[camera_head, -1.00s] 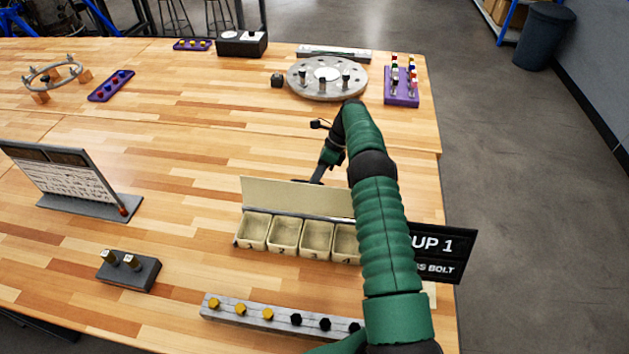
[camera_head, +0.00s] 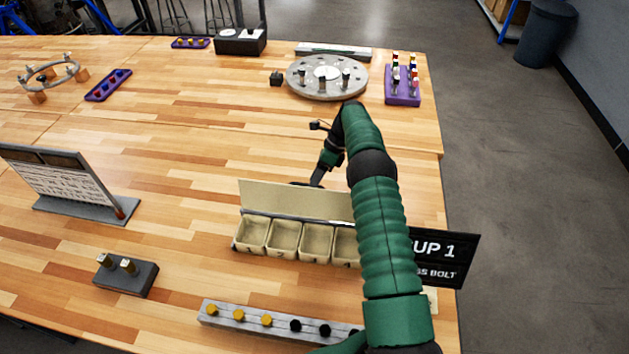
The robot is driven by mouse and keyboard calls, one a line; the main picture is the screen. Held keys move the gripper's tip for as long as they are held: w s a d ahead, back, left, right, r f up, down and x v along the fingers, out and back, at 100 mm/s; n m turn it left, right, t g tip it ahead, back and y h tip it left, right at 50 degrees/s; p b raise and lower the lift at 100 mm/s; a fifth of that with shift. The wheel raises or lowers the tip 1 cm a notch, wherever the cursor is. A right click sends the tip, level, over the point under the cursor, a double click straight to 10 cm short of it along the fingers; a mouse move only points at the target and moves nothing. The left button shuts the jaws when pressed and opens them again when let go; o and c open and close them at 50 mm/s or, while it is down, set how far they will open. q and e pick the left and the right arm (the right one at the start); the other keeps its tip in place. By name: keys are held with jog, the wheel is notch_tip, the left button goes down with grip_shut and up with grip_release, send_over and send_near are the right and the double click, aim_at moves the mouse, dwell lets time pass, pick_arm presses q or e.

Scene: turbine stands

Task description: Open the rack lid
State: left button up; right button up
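The rack (camera_head: 268,253) is a row of cream, numbered open-topped bins near the front right of the table. Its cream lid (camera_head: 290,201) stands raised along the back edge of the bins, so their insides show. My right gripper (camera_head: 308,184) is just behind the lid, near its top edge. Its dark fingertips are small and partly hidden by the lid, so their opening and any contact are unclear. My green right arm covers the right end of the rack and lid. My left gripper is not in view.
A black sign (camera_head: 445,257) stands right of the rack. A grey bar with yellow and black bolts (camera_head: 222,314) lies in front. A grey block (camera_head: 126,277) and a tilted panel (camera_head: 66,183) are left. A round grey plate (camera_head: 310,83) is behind. The table's middle is clear.

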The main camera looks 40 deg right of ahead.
jog(key=shift+d, duration=0.1)
dwell(0.3)
jog(key=w+b+v, duration=0.1)
jog(key=v, duration=0.6)
jog(key=shift+s+d, duration=0.2)
jog(key=shift+s, duration=0.25)
jog(key=shift+a+r, duration=0.2)
jog(key=shift+r, duration=0.05)
